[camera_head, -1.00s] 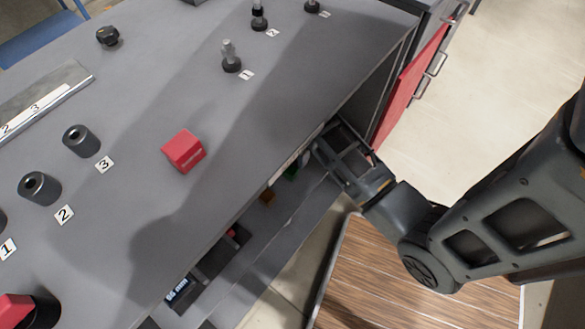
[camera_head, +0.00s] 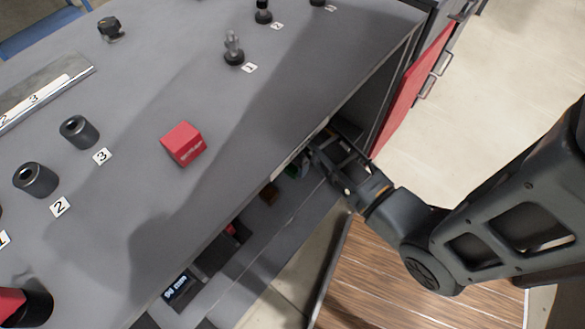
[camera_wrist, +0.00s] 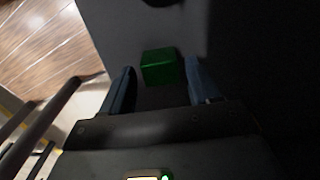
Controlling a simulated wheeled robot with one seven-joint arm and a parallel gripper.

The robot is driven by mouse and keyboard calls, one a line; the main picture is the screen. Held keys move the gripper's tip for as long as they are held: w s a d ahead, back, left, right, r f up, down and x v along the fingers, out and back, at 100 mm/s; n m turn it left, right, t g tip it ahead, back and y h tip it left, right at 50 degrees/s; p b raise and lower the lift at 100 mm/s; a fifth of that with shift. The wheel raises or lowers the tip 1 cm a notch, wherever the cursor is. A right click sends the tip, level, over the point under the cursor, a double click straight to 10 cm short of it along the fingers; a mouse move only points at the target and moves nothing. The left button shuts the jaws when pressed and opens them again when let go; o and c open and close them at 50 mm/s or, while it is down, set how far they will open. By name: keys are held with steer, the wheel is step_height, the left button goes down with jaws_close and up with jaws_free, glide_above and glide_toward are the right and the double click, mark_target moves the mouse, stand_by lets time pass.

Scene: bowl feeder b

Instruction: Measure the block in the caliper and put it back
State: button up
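A green block (camera_wrist: 159,67) lies on a dark surface in the wrist view, between and just beyond the fingertips of my gripper (camera_wrist: 160,76). The two fingers stand apart with gaps on both sides of the block; I see no clear contact. In the head view my gripper (camera_head: 318,148) reaches under the tabletop edge, its fingertips partly hidden, and a bit of green block (camera_head: 297,170) shows beside it. The caliper (camera_head: 205,258), dark with a small lit display (camera_head: 177,287), lies on the lower shelf, partly hidden by the tabletop.
A brown block (camera_head: 268,193) sits on the shelf between the caliper and my gripper. The grey tabletop (camera_head: 130,220) overhangs the shelf and carries a red block (camera_head: 183,144), black cylinders (camera_head: 79,132) and a small post (camera_head: 233,48). A red cabinet door (camera_head: 410,90) stands beyond my gripper.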

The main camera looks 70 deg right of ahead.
mark_target(292, 166)
steer(key=c, duration=0.9)
steer(key=shift+r, duration=0.1)
steer(key=shift+c, duration=0.2)
steer(key=shift+r, duration=0.6)
step_height(292, 166, up, 2)
steer(key=shift+r+p, duration=0.1)
steer(key=shift+p, duration=0.3)
steer(key=s+a+r+p, duration=0.1)
steer(key=s+a, duration=0.1)
steer(key=s, duration=0.6)
steer(key=s+a+r+p, duration=0.1)
steer(key=s+a+p, duration=0.1)
steer(key=s, duration=0.7)
steer(key=shift+s+a+r, duration=0.15)
steer(key=shift+a, duration=0.3)
